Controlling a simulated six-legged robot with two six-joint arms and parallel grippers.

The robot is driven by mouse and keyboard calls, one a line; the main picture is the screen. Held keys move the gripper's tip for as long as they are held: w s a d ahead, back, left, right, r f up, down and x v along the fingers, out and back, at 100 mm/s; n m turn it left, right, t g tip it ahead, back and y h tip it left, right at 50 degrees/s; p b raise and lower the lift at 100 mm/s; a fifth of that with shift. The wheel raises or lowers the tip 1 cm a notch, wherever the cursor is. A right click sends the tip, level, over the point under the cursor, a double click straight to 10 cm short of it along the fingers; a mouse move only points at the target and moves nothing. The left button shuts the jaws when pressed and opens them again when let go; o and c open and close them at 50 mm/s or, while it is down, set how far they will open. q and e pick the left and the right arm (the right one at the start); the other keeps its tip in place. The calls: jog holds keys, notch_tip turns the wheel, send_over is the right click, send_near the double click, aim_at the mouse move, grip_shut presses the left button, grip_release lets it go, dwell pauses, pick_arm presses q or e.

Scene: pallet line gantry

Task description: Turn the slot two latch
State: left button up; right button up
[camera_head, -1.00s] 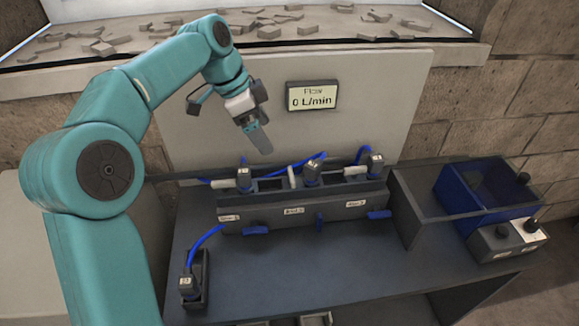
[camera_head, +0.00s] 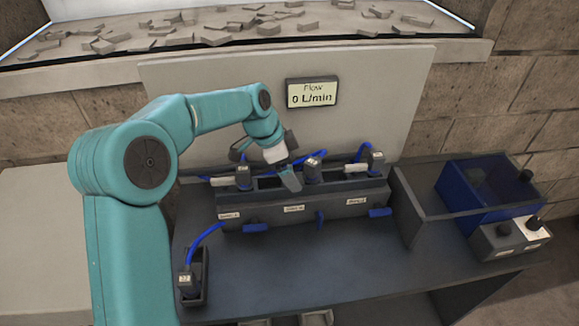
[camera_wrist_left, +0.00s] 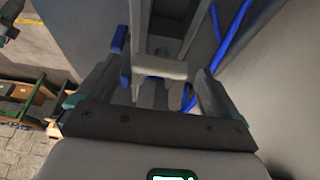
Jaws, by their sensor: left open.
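The dark slot block (camera_head: 270,212) stands on the bench with three labelled slots. A blue tab stands upright at its middle front, the slot two tab (camera_head: 320,219). The left tab (camera_head: 256,228) and right tab (camera_head: 379,212) lie level. My left gripper (camera_head: 290,182) points down at the block's top by the middle slot, left of the middle grey plug (camera_head: 312,170). It is open. In the left wrist view a pale bar (camera_wrist_left: 160,67) shows between its fingers; I cannot tell whether they touch it. My gripper hides part of the middle slot in the head view.
Plugs with blue hoses stand in the left slot (camera_head: 244,177) and right slot (camera_head: 377,163). A plug in a small holder (camera_head: 188,283) is at the front left. A flow display (camera_head: 312,93) reads 0 L/min. A blue bin (camera_head: 480,200) and knob box (camera_head: 508,240) are right.

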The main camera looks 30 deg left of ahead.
pick_arm(q)
jog(key=shift+w, duration=0.1)
jog(key=c, duration=0.3)
jog(key=shift+s+a, duration=0.15)
jog(key=shift+s, duration=0.05)
jog(key=c, duration=0.7)
jog(key=shift+c, duration=0.2)
